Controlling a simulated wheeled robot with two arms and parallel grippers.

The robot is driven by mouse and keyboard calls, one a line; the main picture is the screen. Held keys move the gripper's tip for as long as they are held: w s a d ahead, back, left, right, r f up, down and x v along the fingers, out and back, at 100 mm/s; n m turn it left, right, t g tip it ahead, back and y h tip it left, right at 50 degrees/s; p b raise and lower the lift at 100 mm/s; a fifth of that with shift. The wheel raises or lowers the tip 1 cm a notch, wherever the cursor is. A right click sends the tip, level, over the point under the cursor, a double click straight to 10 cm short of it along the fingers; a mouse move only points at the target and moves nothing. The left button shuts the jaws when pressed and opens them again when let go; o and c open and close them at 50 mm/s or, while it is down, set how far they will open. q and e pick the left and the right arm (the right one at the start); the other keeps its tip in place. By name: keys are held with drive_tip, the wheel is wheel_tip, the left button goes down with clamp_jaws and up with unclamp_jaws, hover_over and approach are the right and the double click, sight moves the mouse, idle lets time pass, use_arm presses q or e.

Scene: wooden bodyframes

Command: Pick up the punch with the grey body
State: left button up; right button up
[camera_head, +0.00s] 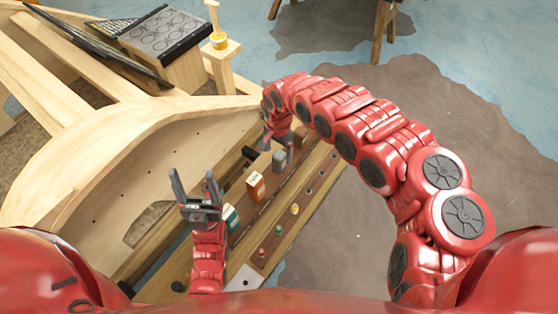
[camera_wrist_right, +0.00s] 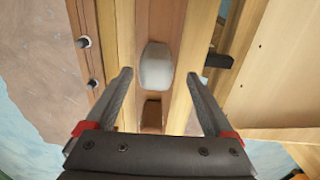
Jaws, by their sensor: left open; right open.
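A grey block-like piece, which looks like the grey-bodied punch (camera_head: 279,161), stands in the wooden rack along the bench. In the right wrist view a pale grey rounded body (camera_wrist_right: 156,66) sits in the rack's channel, between and beyond the fingertips. My right gripper (camera_wrist_right: 159,78) is open and empty over it, one finger on each side, apart from it as far as I can tell. In the head view the right gripper (camera_head: 277,138) is partly hidden by its own arm. My left gripper (camera_head: 193,188) is open and empty, pointing up at the left of the rack.
An orange-brown block (camera_head: 255,186) and a green-and-white block (camera_head: 230,218) stand in the same rack, nearer me. Several small coloured knobs (camera_head: 279,230) line its outer strip. The large wooden body frame (camera_head: 130,165) lies to the left. Floor is clear at right.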

drive_tip(key=shift+s+f+p, duration=0.25)
drive_tip(key=shift+f+p, duration=0.2)
drive_tip(key=shift+f, duration=0.7)
drive_tip(key=shift+s+f+p, duration=0.2)
drive_tip(key=shift+f+p, duration=0.25)
drive_tip(key=shift+f, duration=0.65)
drive_tip(key=shift+w+d+f, duration=0.1)
drive_tip(key=shift+w+f, duration=0.05)
drive_tip(key=shift+f, duration=0.3)
clamp_jaws()
